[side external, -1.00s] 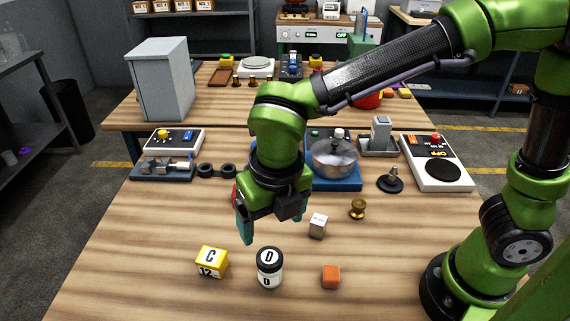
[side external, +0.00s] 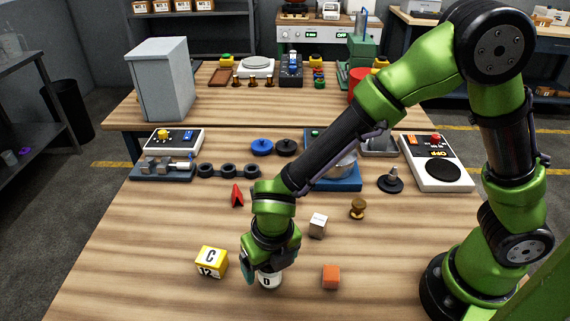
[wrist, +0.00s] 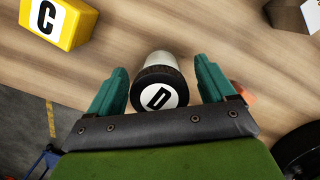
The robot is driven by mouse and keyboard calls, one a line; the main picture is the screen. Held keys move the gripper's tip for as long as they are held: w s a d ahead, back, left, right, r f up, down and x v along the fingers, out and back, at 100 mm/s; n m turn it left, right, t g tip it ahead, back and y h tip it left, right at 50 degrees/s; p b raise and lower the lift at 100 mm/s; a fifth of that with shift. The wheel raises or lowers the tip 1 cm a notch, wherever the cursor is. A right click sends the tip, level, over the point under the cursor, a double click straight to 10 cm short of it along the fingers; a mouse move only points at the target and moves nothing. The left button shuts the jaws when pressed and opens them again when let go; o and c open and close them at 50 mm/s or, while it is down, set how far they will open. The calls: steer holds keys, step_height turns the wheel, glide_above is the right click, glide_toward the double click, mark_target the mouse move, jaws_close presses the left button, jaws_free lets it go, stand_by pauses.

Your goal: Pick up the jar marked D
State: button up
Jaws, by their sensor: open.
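The jar marked D (side external: 268,281) stands on the wooden table near its front, mostly hidden behind my gripper in the side external view. In the wrist view its black lid with a white D label (wrist: 160,95) lies between the two teal fingers, with its pale body beyond. My gripper (wrist: 161,92) is open, with a finger on each side of the jar and a visible gap to each. In the side external view my gripper (side external: 268,268) points down over the jar.
A yellow block marked C (side external: 211,262) stands just left of the jar. A red wedge (side external: 237,195) lies farther back. The table's front left is clear.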

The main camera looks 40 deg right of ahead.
steer(key=shift+f, duration=0.2)
steer(key=c, duration=1.1)
steer(key=shift+c, duration=0.3)
steer(key=shift+r, duration=0.15)
